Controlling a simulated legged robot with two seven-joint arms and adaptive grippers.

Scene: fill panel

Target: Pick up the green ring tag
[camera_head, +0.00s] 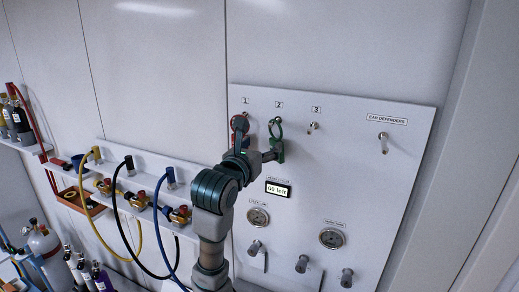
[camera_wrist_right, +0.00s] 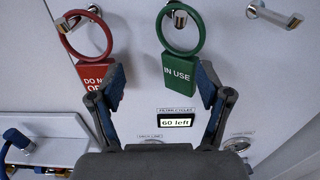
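The green ring tag (camera_head: 277,142) hangs from hook 2 on the white panel. In the right wrist view the green ring tag (camera_wrist_right: 179,78) reads "IN USE", and its ring loops around a metal hook. A red ring tag (camera_wrist_right: 92,68) hangs from the hook to its left; it also shows in the head view (camera_head: 238,124), partly hidden by my gripper. My right gripper (camera_head: 262,153) is in front of the panel near the tags. In the right wrist view its fingers (camera_wrist_right: 160,85) are spread, with nothing held between them. My left gripper is not in view.
Hook 3 (camera_head: 312,127) and the ear defenders hook (camera_head: 383,138) are bare. A "60 left" display (camera_head: 278,189), gauges (camera_head: 331,238) and knobs (camera_head: 302,264) are lower on the panel. Hoses (camera_head: 125,220) hang from a shelf at left, with bottles (camera_head: 45,245) below.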

